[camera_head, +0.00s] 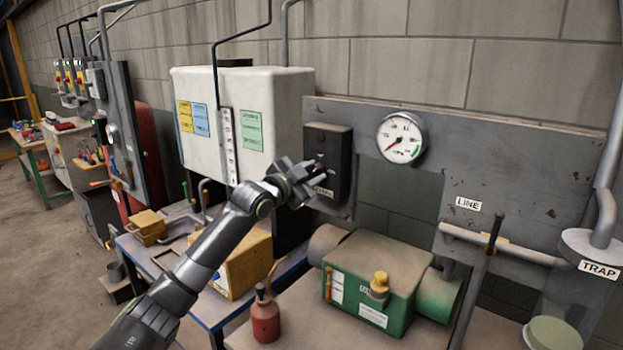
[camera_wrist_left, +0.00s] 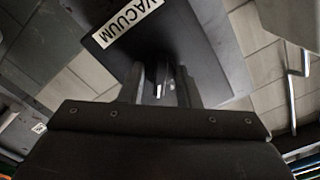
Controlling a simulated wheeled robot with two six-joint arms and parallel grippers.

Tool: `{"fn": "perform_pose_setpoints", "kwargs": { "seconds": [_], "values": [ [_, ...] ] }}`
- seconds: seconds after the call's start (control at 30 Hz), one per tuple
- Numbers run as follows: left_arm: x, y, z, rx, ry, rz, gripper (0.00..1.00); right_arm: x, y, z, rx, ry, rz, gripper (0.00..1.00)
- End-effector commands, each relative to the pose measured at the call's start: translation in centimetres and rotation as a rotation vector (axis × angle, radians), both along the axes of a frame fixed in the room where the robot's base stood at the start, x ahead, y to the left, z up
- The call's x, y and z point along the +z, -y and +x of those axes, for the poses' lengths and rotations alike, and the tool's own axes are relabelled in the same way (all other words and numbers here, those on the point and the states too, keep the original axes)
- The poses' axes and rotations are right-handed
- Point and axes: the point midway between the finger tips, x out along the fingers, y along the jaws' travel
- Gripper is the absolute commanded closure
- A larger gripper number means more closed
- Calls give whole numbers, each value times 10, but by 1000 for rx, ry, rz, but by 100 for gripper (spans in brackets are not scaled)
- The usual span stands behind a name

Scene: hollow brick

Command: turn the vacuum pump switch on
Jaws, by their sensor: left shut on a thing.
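The vacuum switch box (camera_head: 338,143) is a dark box on the grey panel, left of the round gauge. A white label reading VACUUM (camera_wrist_left: 127,22) is on its face in the wrist view. My left gripper (camera_head: 314,168) reaches the front of the box from the lower left. In the wrist view its fingers (camera_wrist_left: 160,88) are close together around a small, light-tipped switch lever (camera_wrist_left: 158,91). The gripper is shut on this lever. The fingers hide most of the lever, so I cannot tell its exact position. My right gripper is not in view.
The gauge (camera_head: 401,137) has its needle toward the lower left. Below are a green pump (camera_head: 373,285) and a red oil can (camera_head: 265,318). A LINE pipe with a valve handle (camera_head: 493,234) and the trap (camera_head: 590,248) are at right. A white cabinet (camera_head: 285,95) stands left.

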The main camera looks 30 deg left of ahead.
Motion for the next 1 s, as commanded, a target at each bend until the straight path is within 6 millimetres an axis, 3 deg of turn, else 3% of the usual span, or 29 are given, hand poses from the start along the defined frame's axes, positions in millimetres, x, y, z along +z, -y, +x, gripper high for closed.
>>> {"fn": "perform_pose_setpoints", "kwargs": {
  "seconds": [0.6, 1.0],
  "values": [
    [-2, 1, 0, 0, 43, 571, 93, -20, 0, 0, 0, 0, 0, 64],
    [-3, 1, 0, -1, 62, 820, 93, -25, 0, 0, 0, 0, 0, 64]
  ]
}}
